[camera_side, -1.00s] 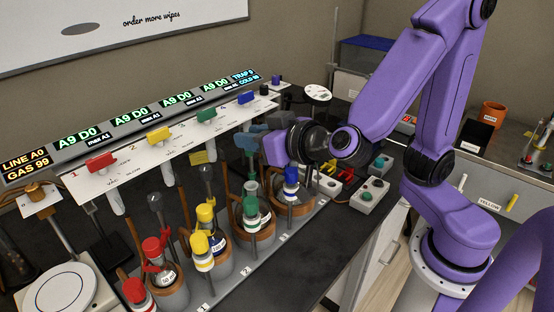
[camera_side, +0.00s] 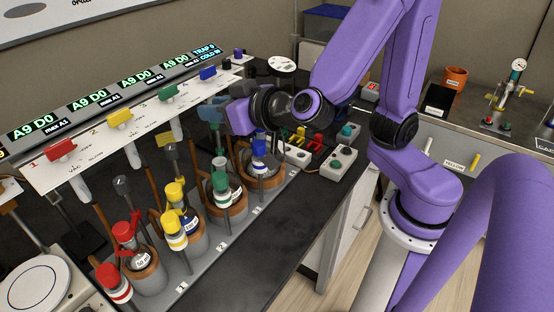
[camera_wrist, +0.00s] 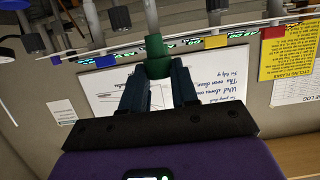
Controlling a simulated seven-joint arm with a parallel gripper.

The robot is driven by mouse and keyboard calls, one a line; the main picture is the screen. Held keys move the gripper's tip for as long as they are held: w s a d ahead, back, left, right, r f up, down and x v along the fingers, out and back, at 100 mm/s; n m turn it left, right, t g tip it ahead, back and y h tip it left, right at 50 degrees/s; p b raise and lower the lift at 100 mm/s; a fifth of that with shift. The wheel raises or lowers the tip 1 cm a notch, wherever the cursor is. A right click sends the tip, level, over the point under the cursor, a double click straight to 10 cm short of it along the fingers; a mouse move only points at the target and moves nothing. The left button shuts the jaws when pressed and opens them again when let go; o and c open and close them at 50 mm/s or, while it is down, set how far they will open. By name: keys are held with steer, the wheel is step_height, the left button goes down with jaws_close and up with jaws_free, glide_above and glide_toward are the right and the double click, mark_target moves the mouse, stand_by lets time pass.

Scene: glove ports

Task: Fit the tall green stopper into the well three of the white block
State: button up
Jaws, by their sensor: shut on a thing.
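My gripper (camera_wrist: 157,85) is shut, with a green stopper (camera_wrist: 158,67) between its fingertips in the wrist view. The white panel (camera_side: 97,150) carries coloured handles, numbered from red 1 upward. Its green handle (camera_side: 173,91) is left of my fingers, apart from them.
Clamped vessels with red (camera_side: 123,232), yellow (camera_side: 173,193), green (camera_side: 220,182) and blue (camera_side: 259,147) tops stand below and in front of my gripper. The bench front (camera_side: 270,240) is clear.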

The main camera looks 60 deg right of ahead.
steer(key=w+d+r, duration=0.2)
steer(key=d, duration=0.5)
steer(key=w+d+r, duration=0.2)
steer(key=d+r, duration=0.1)
steer(key=d, duration=0.5)
steer(key=s+a+f, duration=0.1)
steer(key=a, duration=0.4)
steer(key=s+a+f, duration=0.1)
steer(key=a+f, duration=0.1)
steer(key=a, duration=0.3)
steer(key=s+a+f, duration=0.2)
steer(key=a, duration=0.3)
steer(key=shift+s+a+f, duration=0.1)
steer(key=shift+s+a, duration=0.15)
steer(key=shift+a, duration=0.05)
